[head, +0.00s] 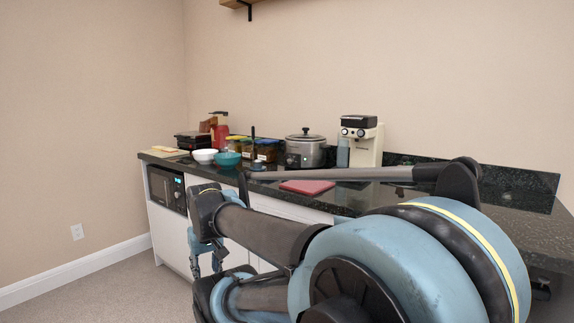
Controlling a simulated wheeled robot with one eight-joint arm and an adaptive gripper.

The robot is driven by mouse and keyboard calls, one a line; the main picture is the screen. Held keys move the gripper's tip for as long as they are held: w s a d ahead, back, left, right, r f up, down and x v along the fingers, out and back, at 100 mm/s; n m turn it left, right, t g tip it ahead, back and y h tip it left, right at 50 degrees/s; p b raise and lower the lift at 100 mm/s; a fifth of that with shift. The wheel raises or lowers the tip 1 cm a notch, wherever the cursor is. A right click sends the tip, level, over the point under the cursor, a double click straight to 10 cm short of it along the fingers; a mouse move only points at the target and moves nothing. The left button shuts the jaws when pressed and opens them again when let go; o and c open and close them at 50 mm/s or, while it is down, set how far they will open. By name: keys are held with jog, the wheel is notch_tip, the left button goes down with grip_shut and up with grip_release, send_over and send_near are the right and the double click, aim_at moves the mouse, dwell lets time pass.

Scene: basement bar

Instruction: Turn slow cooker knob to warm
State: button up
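The slow cooker (305,152) stands on the dark counter against the back wall. It has a silver body and a lid with a dark knob on top. A small greenish spot shows on its front, but the control knob and its setting are too small to make out. My gripper (207,266) hangs in front of the cabinets, below the counter edge, left of and lower than the slow cooker in the picture. Its two fingers look apart with nothing between them. It is clear of the slow cooker.
A cream coffee machine (367,145) stands right of the cooker. Several jars (266,150), a teal bowl (228,159) and a white bowl (204,156) stand to its left. A red board (307,187) lies in front. A microwave (166,188) sits under the counter (480,188).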

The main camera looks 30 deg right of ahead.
aim_at(289, 162)
jog(key=w+d+r+m+t+h, duration=0.2)
jog(key=w+d+r+m+t, duration=0.15)
jog(key=w+r, duration=0.4)
jog(key=w+d+r+m+t+h, duration=0.15)
jog(key=w+d+r, duration=0.35)
jog(key=w, duration=0.6)
jog(key=w+d+r+m+h, duration=0.2)
jog(key=d+m, duration=0.3)
jog(key=d, duration=0.5)
jog(key=w+d+r+m+t+h, duration=0.1)
jog(key=w+d+r+m+h, duration=0.2)
jog(key=d, duration=0.7)
jog(key=w+d+r+m+t+h, duration=0.1)
jog(key=w+d+r+m+h, duration=0.2)
jog(key=w+d+m, duration=0.2)
jog(key=shift+d+r+m, duration=0.15)
jog(key=shift+d+m, duration=0.65)
jog(key=shift+d, duration=0.6)
jog(key=shift+d+r+m, duration=0.1)
jog(key=shift+d+m, duration=0.7)
jog(key=shift+d, duration=0.55)
jog(key=shift+w+d+f, duration=0.1)
jog(key=shift+w+d, duration=0.3)
jog(key=shift+d, duration=0.2)
jog(key=x, duration=1.6)
jog(key=shift+w, duration=0.1)
jog(key=c, duration=0.8)
